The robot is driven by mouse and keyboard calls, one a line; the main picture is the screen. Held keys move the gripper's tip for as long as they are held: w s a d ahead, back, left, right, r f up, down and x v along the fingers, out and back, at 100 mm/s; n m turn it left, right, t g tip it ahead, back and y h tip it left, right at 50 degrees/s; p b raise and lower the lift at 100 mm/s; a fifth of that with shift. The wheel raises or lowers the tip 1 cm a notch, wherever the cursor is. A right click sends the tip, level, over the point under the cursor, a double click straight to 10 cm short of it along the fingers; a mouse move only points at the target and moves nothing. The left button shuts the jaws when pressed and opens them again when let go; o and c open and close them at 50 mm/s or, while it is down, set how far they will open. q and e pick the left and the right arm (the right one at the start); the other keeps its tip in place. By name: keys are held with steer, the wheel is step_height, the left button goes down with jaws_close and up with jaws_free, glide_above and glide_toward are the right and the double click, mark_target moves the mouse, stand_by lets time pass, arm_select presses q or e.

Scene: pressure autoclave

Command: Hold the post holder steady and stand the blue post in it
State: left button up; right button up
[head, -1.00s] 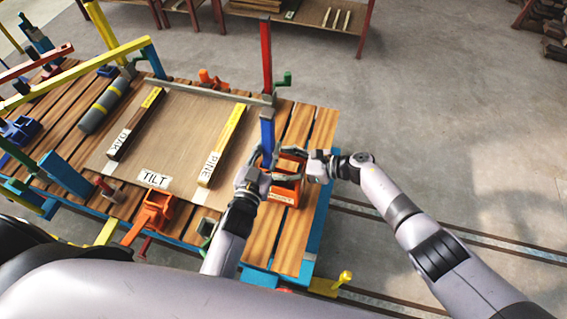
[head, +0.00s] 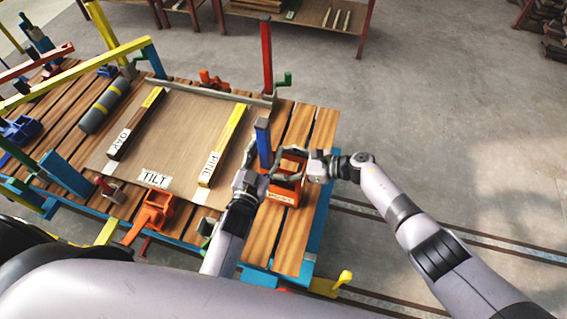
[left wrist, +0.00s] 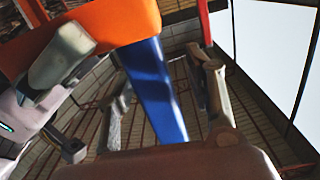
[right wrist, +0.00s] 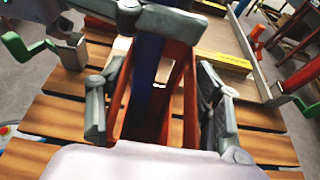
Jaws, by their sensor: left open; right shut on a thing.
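The orange post holder (head: 285,192) stands near the right end of the slatted table. My right gripper (head: 291,166) is shut on it; in the right wrist view its fingers flank the orange sides (right wrist: 190,100). The blue post (head: 263,145) stands nearly upright at the holder. In the right wrist view the blue post (right wrist: 150,75) shows between the orange sides; whether its foot is fully seated is hidden. My left gripper (head: 262,160) is open around the post. In the left wrist view the post (left wrist: 155,90) passes between the spread fingers, close to the holder (left wrist: 135,20).
A brown board (head: 185,137) with two labelled strips, PINE (head: 222,147) and OAK (head: 135,125), lies left of the post. A red upright (head: 267,55) and green clamp (head: 284,79) stand behind. An orange clamp (head: 154,210) sits near the front edge.

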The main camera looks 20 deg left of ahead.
arm_select(q)
steer(key=shift+s+r, duration=0.1)
steer(key=shift+s, duration=4.1)
arm_select(e)
steer(key=shift+s+d+f, duration=0.15)
steer(key=shift+f, duration=0.2)
steer(key=o, duration=1)
arm_select(q)
steer(key=shift+w, duration=0.1)
arm_select(e)
steer(key=o, duration=0.4)
steer(key=shift+o, duration=0.2)
steer(key=shift+r, duration=0.15)
steer(key=shift+r, duration=0.1)
steer(key=v, duration=0.7)
steer(key=shift+d, duration=0.35)
